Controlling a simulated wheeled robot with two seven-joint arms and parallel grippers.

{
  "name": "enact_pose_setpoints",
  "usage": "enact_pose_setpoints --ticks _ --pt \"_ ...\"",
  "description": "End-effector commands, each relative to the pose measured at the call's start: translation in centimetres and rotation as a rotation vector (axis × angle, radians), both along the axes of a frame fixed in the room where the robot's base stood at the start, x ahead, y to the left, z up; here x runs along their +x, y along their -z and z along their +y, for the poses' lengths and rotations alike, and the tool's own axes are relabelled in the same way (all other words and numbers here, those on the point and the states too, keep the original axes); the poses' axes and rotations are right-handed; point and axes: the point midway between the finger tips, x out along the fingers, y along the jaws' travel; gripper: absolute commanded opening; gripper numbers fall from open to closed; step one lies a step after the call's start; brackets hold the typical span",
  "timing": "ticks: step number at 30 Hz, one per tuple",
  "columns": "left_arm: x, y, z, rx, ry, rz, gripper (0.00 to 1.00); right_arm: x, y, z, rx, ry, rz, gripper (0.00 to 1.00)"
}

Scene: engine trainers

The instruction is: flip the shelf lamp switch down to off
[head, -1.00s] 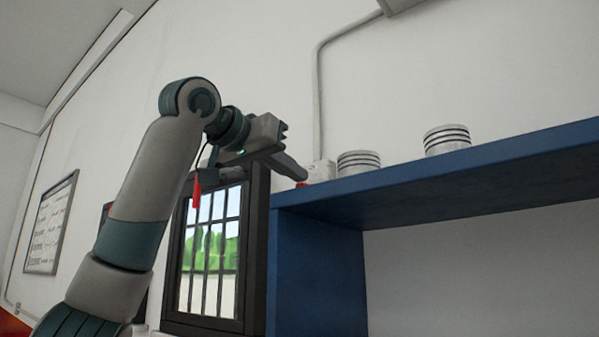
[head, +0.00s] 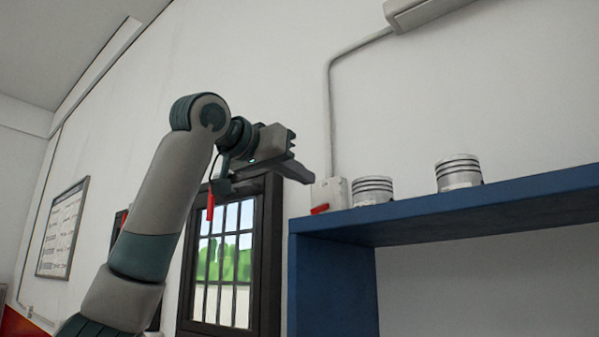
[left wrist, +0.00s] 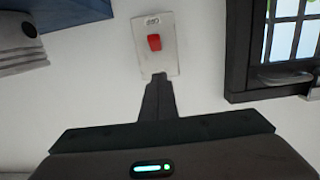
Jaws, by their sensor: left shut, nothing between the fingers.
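The shelf lamp switch is a white wall box (head: 337,190) with a red lever (head: 320,209), left of the pistons above the blue shelf's corner. The lever sits low on the box and appears tilted down. In the left wrist view, which looks upside down, the red lever (left wrist: 154,43) shows on its white plate (left wrist: 170,62) with a small label. My left gripper (head: 309,179) is shut and empty, its tip just above and left of the lever, apparently not touching it. In the wrist view its fingers (left wrist: 159,78) end at the plate's edge. My right gripper is out of view.
A blue shelf (head: 450,217) carries two pistons, one near the switch (head: 372,191) and one farther right (head: 458,173). A conduit (head: 331,110) runs from the switch up to the lamp housing (head: 425,10), which looks unlit. A barred window (head: 229,262) is below my arm.

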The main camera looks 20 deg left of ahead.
Motion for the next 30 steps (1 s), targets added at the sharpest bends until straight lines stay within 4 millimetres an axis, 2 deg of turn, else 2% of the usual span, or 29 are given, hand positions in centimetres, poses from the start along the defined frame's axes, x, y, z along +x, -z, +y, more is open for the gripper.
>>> enact_pose_setpoints --ticks 1,4,6,21,30 --pt "0.3 -0.6 0.0 -0.001 0.001 0.001 0.0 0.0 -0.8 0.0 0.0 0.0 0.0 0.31" --pt "0.7 -1.2 -0.1 -0.001 0.001 0.001 0.0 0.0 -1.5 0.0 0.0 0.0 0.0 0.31" --pt "-0.4 -0.2 0.4 -0.001 0.001 -0.002 0.0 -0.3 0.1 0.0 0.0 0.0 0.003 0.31" --pt "-7.2 1.2 2.8 0.0 0.001 -0.002 0.0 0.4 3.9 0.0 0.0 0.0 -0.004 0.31" --pt "-8.7 1.2 3.4 -0.001 0.0 0.0 0.0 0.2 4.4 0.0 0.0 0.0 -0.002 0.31"
